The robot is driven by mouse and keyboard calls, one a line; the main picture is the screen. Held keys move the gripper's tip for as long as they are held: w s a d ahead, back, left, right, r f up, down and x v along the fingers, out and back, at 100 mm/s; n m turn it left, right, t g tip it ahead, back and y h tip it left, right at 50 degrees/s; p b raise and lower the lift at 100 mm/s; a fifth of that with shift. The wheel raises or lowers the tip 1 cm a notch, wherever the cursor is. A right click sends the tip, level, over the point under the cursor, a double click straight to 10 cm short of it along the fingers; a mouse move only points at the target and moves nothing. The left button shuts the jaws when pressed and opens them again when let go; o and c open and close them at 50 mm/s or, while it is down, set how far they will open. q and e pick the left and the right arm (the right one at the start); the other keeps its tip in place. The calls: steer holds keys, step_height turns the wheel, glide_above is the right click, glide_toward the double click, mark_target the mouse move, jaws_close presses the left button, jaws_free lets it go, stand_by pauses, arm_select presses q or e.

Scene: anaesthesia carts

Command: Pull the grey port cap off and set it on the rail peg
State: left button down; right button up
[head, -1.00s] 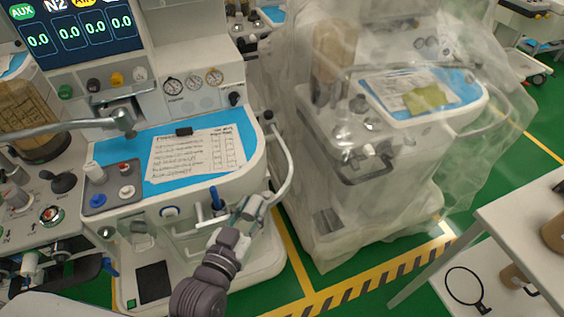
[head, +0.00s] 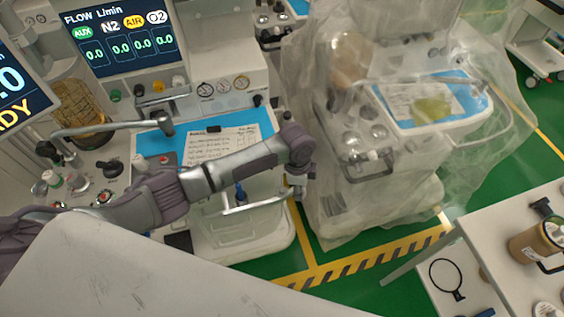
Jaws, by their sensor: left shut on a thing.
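My left arm reaches in from the left across the front of the anaesthesia cart (head: 266,232). It bends down at the wrist, and my left gripper (head: 297,190) is at the right front corner, by the pale curved rail (head: 250,208). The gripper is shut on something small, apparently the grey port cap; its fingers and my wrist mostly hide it. I cannot make out the cap's shape or the bare port. I cannot pick out the rail peg. My right gripper is not in view.
A plastic-draped cart (head: 350,185) stands close to the right of my gripper. A white trolley (head: 505,260) with a brown jar (head: 535,240) is at the lower right. A printed sheet (head: 225,145) lies on the blue worktop. Striped floor tape (head: 370,262) crosses the green floor.

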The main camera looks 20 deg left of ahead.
arm_select(q)
steer(key=shift+y, duration=0.5)
steer(key=a+r, duration=0.1)
steer(key=a, duration=0.1)
steer(key=w+a+r, duration=0.1)
steer(key=a+p, duration=0.1)
steer(key=a, duration=0.1)
steer(key=shift+w+a+r, duration=0.25)
steer(key=shift+a+r, duration=0.1)
steer(key=shift+r, duration=0.05)
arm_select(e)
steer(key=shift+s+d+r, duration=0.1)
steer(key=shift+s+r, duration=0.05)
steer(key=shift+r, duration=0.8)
arm_select(q)
steer(key=shift+a+r+p, duration=0.1)
steer(key=shift+r+p, duration=0.1)
steer(key=shift+p, duration=0.15)
steer(key=shift+f+b, duration=0.4)
steer(key=shift+f, duration=0.2)
step_height(320, 180, down, 4)
steer(key=b, duration=0.3)
steer(key=shift+f, duration=0.35)
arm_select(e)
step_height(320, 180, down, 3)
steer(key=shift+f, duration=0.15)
